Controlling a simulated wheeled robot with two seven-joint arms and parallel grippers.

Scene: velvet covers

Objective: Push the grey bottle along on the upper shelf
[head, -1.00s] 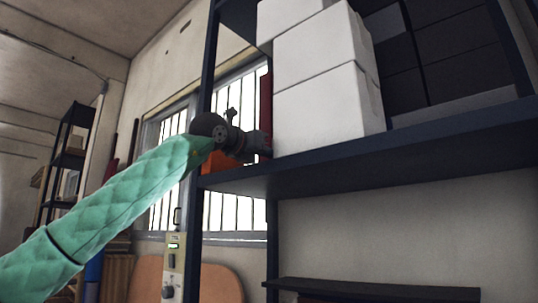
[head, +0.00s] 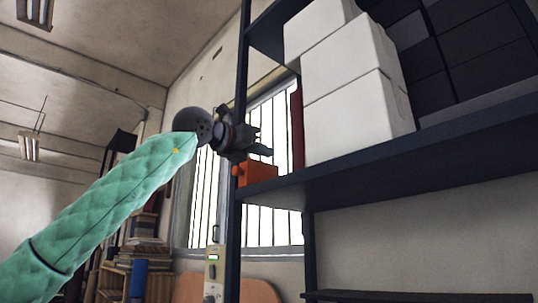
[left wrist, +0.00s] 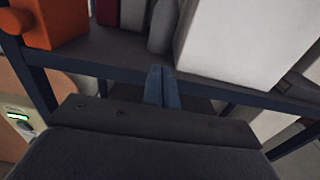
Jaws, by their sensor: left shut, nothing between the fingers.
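My left gripper (head: 267,150) is shut and empty, near the shelf's left post and just above an orange box (head: 258,173). In the left wrist view its closed fingers (left wrist: 163,75) point toward the shelf's front edge, below the bottle in the picture and apart from it. My right gripper is not in view.
Stacked white boxes (head: 350,118) stand right of the gripper on the upper shelf, with dark boxes (head: 470,45) beyond. A dark red item (head: 297,125) is beside them. The blue left post (head: 238,215) stands close to my left wrist. A barred window (head: 277,222) is behind.

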